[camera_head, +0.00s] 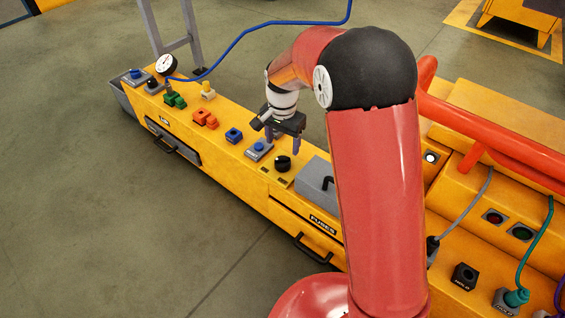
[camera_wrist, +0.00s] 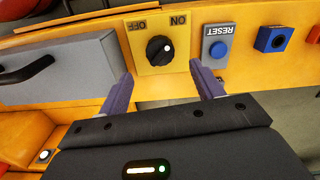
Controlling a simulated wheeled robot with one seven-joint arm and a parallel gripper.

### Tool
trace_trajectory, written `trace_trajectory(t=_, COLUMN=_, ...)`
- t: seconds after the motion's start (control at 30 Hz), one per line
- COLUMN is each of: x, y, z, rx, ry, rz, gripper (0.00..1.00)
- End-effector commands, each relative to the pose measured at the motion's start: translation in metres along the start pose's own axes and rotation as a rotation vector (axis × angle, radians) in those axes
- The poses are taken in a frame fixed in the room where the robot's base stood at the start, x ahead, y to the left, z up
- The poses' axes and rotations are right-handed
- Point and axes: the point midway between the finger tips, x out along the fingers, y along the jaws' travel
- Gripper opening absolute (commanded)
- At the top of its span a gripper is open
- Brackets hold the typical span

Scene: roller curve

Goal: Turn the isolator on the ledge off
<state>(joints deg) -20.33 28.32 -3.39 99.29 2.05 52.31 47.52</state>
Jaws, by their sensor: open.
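The isolator is a black round knob (camera_wrist: 160,50) on a yellow plate (camera_wrist: 142,64) marked ON and OFF, upside down in the wrist view. A white dot on the knob lies toward the ON side. In the head view the knob (camera_head: 283,163) sits on the yellow ledge (camera_head: 232,160). My gripper (camera_wrist: 161,70) is open and empty, with a purple finger on either side below the knob in the wrist view; no contact shows. In the head view my gripper (camera_head: 283,142) is just behind the knob and above the ledge.
A blue RESET button (camera_wrist: 218,50) sits close beside the plate. A grey lidded box (camera_wrist: 65,72) with a black handle is on its other side. Blue, orange and green parts stand farther along the ledge. A blue hose (camera_head: 262,28) runs behind my arm.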

Motion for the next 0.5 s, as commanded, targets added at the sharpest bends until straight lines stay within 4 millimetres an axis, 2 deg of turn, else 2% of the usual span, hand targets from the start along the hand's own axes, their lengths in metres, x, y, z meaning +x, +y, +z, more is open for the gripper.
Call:
trace_trajectory(t=0.3, x=0.049, y=0.0, z=0.0, rx=0.003, ry=-0.003, rz=0.004, gripper=0.66)
trace_trajectory(t=0.5, x=0.072, y=0.0, z=0.0, rx=0.002, ry=-0.003, rz=0.003, gripper=0.66)
